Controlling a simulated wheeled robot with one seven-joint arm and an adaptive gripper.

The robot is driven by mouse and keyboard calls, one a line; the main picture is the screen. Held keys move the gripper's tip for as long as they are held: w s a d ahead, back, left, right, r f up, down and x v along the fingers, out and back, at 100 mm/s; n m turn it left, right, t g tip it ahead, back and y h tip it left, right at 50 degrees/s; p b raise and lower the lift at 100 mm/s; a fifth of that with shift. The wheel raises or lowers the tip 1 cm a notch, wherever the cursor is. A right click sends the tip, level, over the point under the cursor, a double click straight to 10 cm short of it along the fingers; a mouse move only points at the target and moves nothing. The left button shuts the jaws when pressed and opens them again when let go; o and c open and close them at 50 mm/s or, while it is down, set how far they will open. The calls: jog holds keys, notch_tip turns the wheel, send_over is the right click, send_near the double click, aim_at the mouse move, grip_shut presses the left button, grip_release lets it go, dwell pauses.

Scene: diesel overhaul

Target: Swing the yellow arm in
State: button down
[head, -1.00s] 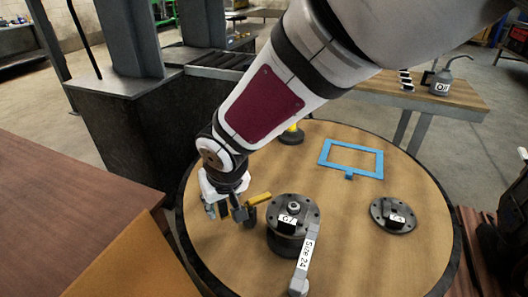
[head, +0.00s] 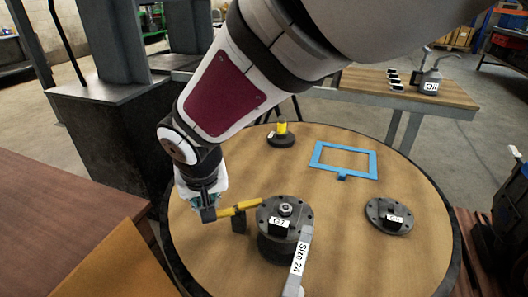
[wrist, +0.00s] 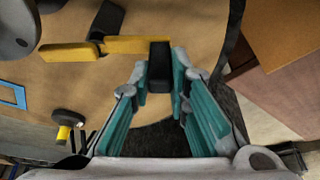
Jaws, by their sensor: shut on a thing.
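The yellow arm (head: 238,208) is a flat bar on a dark post (head: 239,223) on the round wooden table, left of the dark flanged drum (head: 272,242) labelled G7. Its right end lies close to the drum's rim; I cannot tell whether they touch. In the wrist view the yellow arm (wrist: 115,47) runs left from a black block (wrist: 160,66) at its end. My gripper (head: 208,212) is shut on that block, with a teal-padded finger on each side in the wrist view (wrist: 160,85).
A blue frame (head: 373,165), a black-based yellow piece (head: 282,134) and a dark flanged disc (head: 388,216) are on the round table (head: 345,250). A brown bench (head: 65,205) is at the left.

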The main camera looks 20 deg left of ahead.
jog(key=shift+w+a+m+t+h+b, duration=0.15)
jog(key=shift+w+m+h+b, duration=0.45)
jog(key=shift+m, duration=0.65)
jog(key=shift+w+a+m+t+h+b, duration=0.2)
jog(key=shift+w+m+h+b, duration=0.2)
jog(key=shift+w+m, duration=0.65)
jog(key=shift+w+a+m+t+h+b, duration=0.15)
jog(key=shift+w+m+h+b, duration=0.35)
jog(key=shift+m, duration=1)
jog(key=c, duration=1.5)
grip_release()
jog(key=shift+r, duration=0.1)
notch_tip(320, 180, up, 10)
jog(key=shift+s+f, duration=0.1)
